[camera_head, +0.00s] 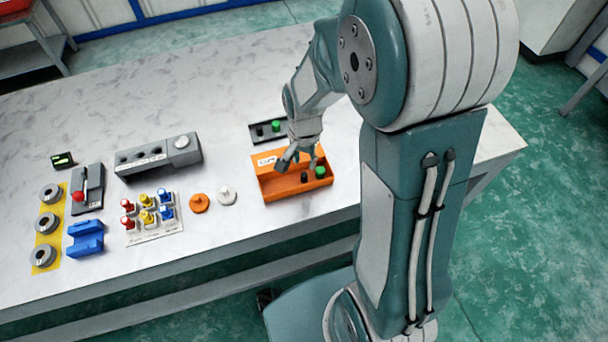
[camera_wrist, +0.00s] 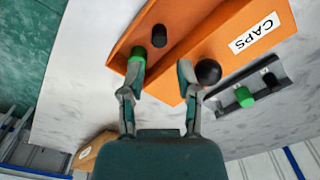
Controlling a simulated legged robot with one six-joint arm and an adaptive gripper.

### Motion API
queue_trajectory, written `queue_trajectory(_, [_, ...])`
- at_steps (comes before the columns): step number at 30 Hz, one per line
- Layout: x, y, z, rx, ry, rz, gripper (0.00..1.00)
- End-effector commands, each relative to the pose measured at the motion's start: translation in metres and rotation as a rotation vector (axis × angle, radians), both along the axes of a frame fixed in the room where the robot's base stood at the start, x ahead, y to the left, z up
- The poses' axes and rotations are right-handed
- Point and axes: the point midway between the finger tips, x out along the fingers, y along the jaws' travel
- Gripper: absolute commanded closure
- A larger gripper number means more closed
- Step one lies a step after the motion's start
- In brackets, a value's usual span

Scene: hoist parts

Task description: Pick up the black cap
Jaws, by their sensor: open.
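The orange caps tray (camera_head: 278,193) is on the table in front of my arm, and it also shows in the wrist view (camera_wrist: 221,32). A small black cap (camera_head: 304,178) stands in it, seen upright in the wrist view (camera_wrist: 159,36). A green cap (camera_head: 320,171) is beside it, close to one finger in the wrist view (camera_wrist: 137,60). My gripper (camera_head: 298,162) is above the tray. In the wrist view my gripper (camera_wrist: 160,75) is open and empty, with the black cap ahead of its gap. A round black thing (camera_wrist: 208,72) shows by the other fingertip; I cannot tell what it is.
A dark grey rack (camera_head: 255,138) behind the tray holds a black piece (camera_head: 260,131) and a green piece (camera_head: 276,125). To the left are a white disc (camera_head: 227,196), an orange disc (camera_head: 199,204), a button panel (camera_head: 150,221) and a grey block (camera_head: 150,159).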

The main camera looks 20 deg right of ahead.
Motion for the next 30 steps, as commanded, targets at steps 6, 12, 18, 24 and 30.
queue_trajectory(6, [-0.001, 0.000, -0.019, 0.000, 0.001, 0.001, 0.57])
queue_trajectory(12, [-0.001, 0.001, -0.050, 0.000, 0.003, 0.001, 0.57])
queue_trajectory(18, [-0.001, 0.001, -0.065, 0.000, 0.000, 0.002, 0.57])
queue_trajectory(24, [-0.001, 0.001, -0.065, 0.000, -0.001, 0.002, 0.57])
queue_trajectory(30, [-0.001, 0.001, -0.065, 0.000, -0.001, 0.002, 0.89])
